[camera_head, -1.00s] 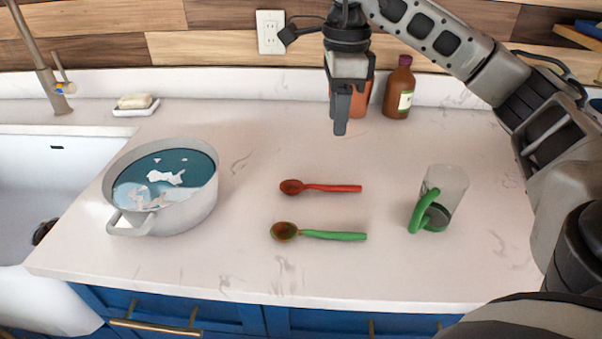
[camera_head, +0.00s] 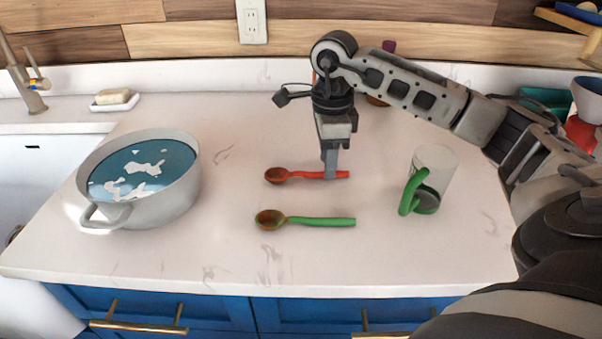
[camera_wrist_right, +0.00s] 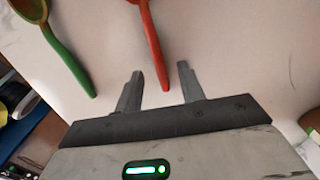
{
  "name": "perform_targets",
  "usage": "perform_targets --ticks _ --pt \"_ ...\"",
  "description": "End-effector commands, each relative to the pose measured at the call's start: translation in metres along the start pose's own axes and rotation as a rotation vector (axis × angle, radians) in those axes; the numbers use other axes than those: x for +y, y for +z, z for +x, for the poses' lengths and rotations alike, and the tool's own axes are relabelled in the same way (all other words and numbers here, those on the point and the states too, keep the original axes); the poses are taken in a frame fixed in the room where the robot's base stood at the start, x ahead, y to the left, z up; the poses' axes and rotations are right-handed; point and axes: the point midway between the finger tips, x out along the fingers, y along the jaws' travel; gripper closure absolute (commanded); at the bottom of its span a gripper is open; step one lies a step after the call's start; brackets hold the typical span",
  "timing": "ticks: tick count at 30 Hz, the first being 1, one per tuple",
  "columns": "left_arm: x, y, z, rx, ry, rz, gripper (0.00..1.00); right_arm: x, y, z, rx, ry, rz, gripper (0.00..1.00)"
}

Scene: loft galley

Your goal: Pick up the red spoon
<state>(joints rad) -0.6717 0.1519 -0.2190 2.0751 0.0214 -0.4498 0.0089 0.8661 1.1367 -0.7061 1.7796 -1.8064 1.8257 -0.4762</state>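The red spoon (camera_head: 302,175) lies flat on the pale counter, its bowl to the left and its handle to the right. My right gripper (camera_head: 331,177) points down at its handle, partly covering it in the head view. In the right wrist view the gripper (camera_wrist_right: 160,68) is open, and the end of the red handle (camera_wrist_right: 150,42) shows between the two fingers. I cannot tell whether the fingertips touch the counter. My left gripper is not in view.
A green spoon (camera_head: 315,221) lies in front of the red one. A grey pot (camera_head: 165,204) with blue contents stands at left, and a clear cup with a green handle (camera_head: 412,190) at right. Soap on a dish (camera_head: 114,105) is at the back left. Bottles behind are mostly hidden by my arm.

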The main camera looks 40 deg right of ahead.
Motion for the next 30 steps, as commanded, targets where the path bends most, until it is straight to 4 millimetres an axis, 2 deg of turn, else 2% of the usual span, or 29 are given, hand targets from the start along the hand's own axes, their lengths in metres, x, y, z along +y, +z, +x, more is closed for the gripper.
perform_targets --ticks 4,11,12,16,30 --pt "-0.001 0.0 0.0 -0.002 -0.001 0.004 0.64 0.0 0.001 0.016 0.0 0.001 -0.001 0.61" --pt "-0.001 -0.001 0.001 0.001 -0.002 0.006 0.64 0.0 0.001 0.018 -0.002 -0.001 -0.001 0.61" --pt "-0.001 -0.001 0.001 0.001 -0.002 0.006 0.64 0.0 0.001 0.018 -0.002 -0.001 -0.001 0.64" --pt "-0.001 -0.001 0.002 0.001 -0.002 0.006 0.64 0.0 0.001 0.018 -0.002 -0.001 -0.001 1.0" --pt "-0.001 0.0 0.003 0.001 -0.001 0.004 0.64 0.0 0.002 0.012 -0.003 -0.002 -0.001 1.0"
